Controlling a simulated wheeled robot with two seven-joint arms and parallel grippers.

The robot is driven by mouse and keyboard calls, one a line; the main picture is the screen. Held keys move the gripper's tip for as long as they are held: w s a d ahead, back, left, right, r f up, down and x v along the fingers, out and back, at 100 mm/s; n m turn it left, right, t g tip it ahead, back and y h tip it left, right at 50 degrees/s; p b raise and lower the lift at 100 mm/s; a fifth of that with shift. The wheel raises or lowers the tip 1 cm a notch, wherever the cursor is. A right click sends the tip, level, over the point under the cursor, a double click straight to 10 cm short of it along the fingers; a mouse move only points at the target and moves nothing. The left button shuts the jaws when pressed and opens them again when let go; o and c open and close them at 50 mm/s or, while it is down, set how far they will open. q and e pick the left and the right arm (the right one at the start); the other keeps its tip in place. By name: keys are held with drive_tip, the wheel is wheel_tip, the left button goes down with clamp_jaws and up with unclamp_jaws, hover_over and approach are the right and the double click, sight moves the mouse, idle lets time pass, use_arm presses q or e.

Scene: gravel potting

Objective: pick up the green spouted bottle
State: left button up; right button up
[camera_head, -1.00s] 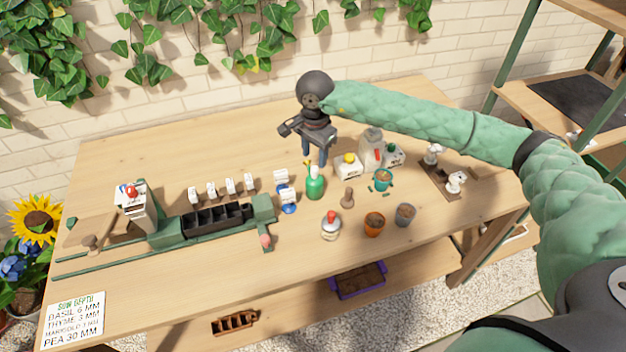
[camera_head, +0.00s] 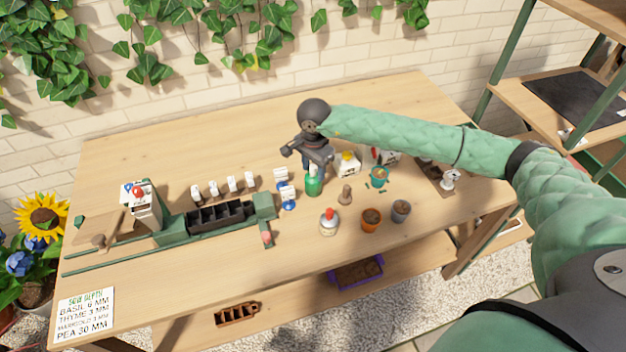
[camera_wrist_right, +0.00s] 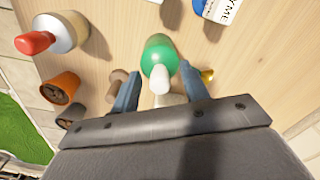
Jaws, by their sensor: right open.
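The green spouted bottle (camera_head: 313,184) stands upright on the wooden table, right of the black tray. Its white spout and part of its top are partly hidden by my right gripper (camera_head: 312,168) in the head view. In the right wrist view the bottle (camera_wrist_right: 159,55) lies between and just beyond the two blue-grey fingers of my right gripper (camera_wrist_right: 158,88), with its white spout pointing toward the palm. The fingers are apart, with space on both sides of the spout. I see no grip on the bottle. My left gripper is not in view.
A wooden dibber (camera_head: 345,195), a red-topped jar (camera_head: 329,222), an orange pot (camera_head: 371,219) and a grey pot (camera_head: 400,211) stand to the right and front. The table's front middle is clear.

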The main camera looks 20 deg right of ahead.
clamp_jaws()
idle(0.3)
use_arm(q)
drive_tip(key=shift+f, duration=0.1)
use_arm(e)
drive_tip(key=shift+r, duration=0.1)
drive_tip(key=shift+r+b, duration=0.2)
drive_tip(key=shift+b, duration=0.15)
wheel_tip(320, 180, up, 3)
drive_tip(key=shift+f+b, duration=0.15)
drive_tip(key=shift+b, duration=0.85)
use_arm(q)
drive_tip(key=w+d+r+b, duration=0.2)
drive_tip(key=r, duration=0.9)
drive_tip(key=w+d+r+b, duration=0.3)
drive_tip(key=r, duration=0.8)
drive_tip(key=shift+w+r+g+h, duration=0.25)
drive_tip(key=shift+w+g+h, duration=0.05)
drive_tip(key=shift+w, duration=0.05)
use_arm(e)
drive_tip(key=s+d+r, duration=0.3)
drive_tip(key=d+r, duration=0.4)
drive_tip(key=d, duration=0.4)
drive_tip(key=shift+s+r, duration=0.35)
drive_tip(key=shift+r, duration=0.05)
